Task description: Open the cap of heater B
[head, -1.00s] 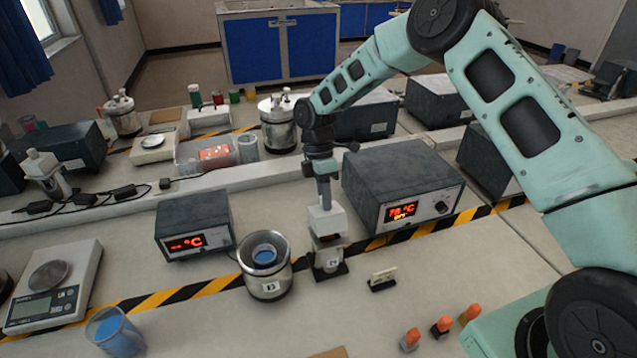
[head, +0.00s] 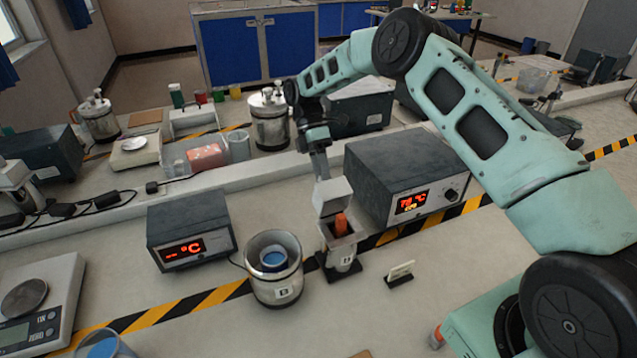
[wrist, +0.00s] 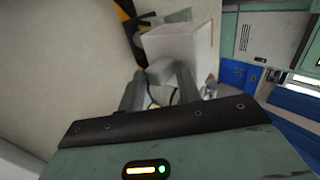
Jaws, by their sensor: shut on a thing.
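My gripper (head: 322,178) is shut on the knob of a white, box-shaped cap (head: 333,197). In the wrist view my fingers (wrist: 160,88) close on the knob, with the cap (wrist: 182,45) beyond it. The cap is tilted, above and slightly behind a small square heater (head: 341,259) on a black base. An orange piece (head: 341,224) shows in its open top. Its label is small and hard to read. I cannot tell if the cap still touches its rim. A round metal vessel (head: 259,290), labelled apparently B, stands left of it with blue inside.
Two dark control boxes with red displays stand behind, at left (head: 190,228) and right (head: 405,172). A small upright card (head: 400,273) stands right of the square heater. A scale (head: 40,300) is at the left. An orange-topped vial (head: 437,336) is near my base.

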